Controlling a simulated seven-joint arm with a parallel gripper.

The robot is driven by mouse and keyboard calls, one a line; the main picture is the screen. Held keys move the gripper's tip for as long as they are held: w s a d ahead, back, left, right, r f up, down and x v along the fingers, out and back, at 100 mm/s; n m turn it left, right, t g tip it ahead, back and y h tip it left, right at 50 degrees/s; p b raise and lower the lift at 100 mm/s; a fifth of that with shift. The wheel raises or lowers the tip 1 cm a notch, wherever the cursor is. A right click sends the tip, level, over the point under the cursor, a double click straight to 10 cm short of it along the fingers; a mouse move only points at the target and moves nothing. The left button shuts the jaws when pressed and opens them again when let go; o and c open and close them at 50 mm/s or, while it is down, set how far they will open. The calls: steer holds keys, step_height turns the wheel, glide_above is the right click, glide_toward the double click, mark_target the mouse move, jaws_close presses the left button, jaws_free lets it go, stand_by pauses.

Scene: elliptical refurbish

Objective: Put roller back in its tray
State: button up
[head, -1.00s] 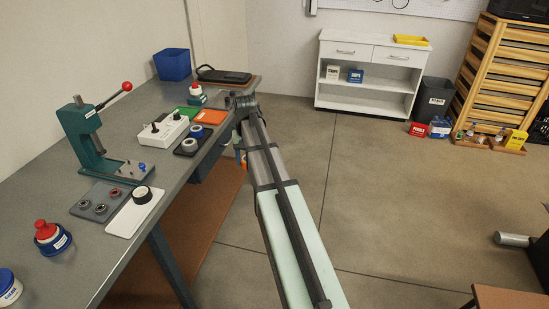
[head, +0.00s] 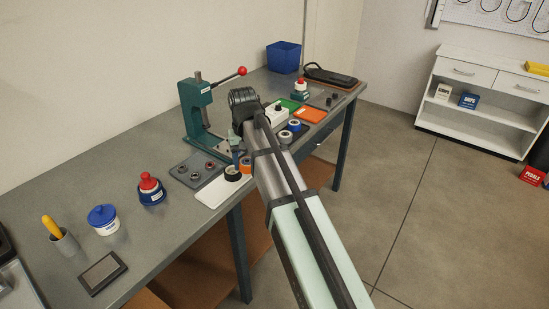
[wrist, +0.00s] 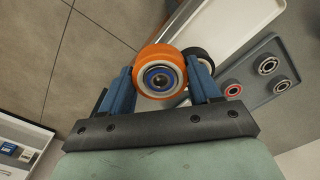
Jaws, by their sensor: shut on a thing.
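An orange roller (wrist: 160,72) with a white and blue hub is clamped between the blue fingers of my gripper (wrist: 163,85). A black roller (head: 232,174) stands at the far end of the white tray. It also shows behind the held roller in the wrist view (wrist: 198,56).
A grey plate with several bearings (head: 197,170) lies beside the white tray. A green press (head: 196,112) stands behind it. A red-capped bottle (head: 150,188) and a blue-lidded jar (head: 103,219) stand nearer. The bench's front edge runs close to the white tray.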

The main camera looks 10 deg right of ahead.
step_height(320, 180, up, 2)
steer(key=n, duration=0.2)
glide_above(216, 196)
steer(key=shift+w+f, duration=0.1)
steer(key=shift+f, duration=3.05)
steer(key=shift+f, duration=0.55)
